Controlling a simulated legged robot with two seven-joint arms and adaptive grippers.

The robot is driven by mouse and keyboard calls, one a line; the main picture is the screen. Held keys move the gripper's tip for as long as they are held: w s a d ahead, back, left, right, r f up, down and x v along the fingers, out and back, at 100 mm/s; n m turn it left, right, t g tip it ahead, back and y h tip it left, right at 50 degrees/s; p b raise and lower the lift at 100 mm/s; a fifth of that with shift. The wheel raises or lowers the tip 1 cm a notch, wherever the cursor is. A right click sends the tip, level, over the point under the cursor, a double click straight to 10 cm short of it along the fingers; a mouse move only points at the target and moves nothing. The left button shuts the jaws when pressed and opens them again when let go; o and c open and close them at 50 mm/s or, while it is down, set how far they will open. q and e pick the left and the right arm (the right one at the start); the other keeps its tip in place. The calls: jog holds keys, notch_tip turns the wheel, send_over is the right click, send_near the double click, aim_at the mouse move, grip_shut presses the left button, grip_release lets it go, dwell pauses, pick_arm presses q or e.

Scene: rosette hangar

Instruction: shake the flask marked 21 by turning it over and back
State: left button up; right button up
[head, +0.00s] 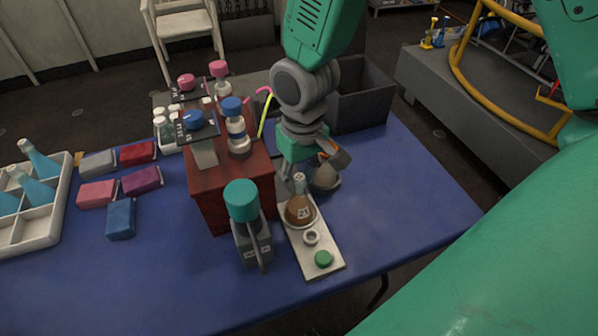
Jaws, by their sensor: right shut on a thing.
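A flask with brown liquid (300,210) stands upright on a pale board (330,262); its white label is too small to read for sure. A second, round-bodied flask with brown contents (326,178) is just behind it to the right, with its upper part hidden by my right gripper (318,160). My right gripper points down and looks shut on this rear flask's neck; no number shows on that flask, and I cannot tell whether it touches the table. My left gripper is out of view.
A white ring (311,237) and a green cap (323,258) lie on the board. A teal-topped device (242,205) and a red box (210,200) bearing bottles stand left. A dark grey bin (362,95) is behind. The blue table (415,195) is clear right.

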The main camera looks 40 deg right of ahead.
jog(key=o, duration=1.5)
notch_tip(320, 180, up, 6)
jog(key=p, duration=0.6)
jog(key=shift+f, duration=0.2)
jog(key=shift+c, duration=0.9)
grip_shut()
jog(key=shift+f+b, duration=1.15)
jog(key=shift+f, duration=0.9)
